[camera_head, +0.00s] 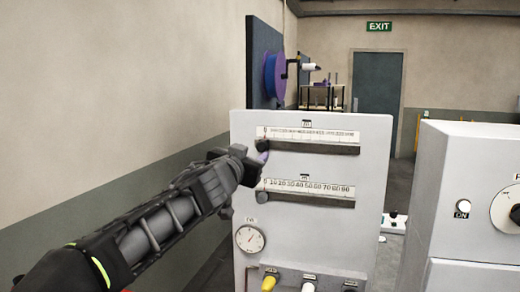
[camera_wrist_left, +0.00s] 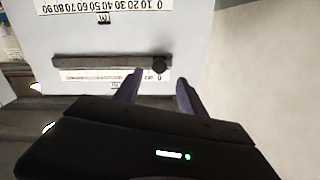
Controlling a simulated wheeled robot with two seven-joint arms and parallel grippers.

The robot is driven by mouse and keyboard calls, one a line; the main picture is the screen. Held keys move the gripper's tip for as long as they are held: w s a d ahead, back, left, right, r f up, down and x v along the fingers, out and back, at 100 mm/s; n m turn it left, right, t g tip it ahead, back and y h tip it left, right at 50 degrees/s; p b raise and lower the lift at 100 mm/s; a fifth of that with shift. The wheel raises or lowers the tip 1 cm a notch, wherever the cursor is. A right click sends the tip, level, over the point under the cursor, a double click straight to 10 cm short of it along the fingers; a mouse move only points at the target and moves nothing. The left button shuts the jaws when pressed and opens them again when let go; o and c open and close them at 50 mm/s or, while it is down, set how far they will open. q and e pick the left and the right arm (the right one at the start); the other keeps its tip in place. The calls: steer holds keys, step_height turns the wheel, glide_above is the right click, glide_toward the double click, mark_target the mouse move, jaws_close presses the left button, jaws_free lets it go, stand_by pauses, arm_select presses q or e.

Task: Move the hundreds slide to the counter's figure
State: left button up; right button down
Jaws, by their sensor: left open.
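The hundreds slide is a dark round knob (camera_head: 263,145) at the left end of the upper slot, by the 0 of its scale (camera_head: 310,134). My left gripper (camera_head: 257,157) is open in front of the panel, close to this knob. In the left wrist view, which is upside down, the knob (camera_wrist_left: 159,66) shows between and just beyond the two purple fingertips (camera_wrist_left: 160,76). I cannot tell whether they touch it. The counter's figure cannot be made out. My right gripper is not in view.
Below is a tens slot with scale (camera_head: 310,186) and a grey knob (camera_head: 262,197) at its left end. A round gauge (camera_head: 250,239) and a yellow-handled control (camera_head: 269,283) are lower. A second white cabinet (camera_head: 470,180) stands at right. A blue spool (camera_head: 274,77) is behind.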

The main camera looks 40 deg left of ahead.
mark_target(260, 148)
arm_select(q)
steer(key=p+x, duration=0.1)
steer(key=x, duration=0.6)
steer(key=shift+w+a, duration=0.1)
steer(key=shift+w, duration=0.2)
steer(key=shift+c, duration=0.2)
steer(key=shift+f, duration=0.1)
jaws_close()
stand_by(0.8)
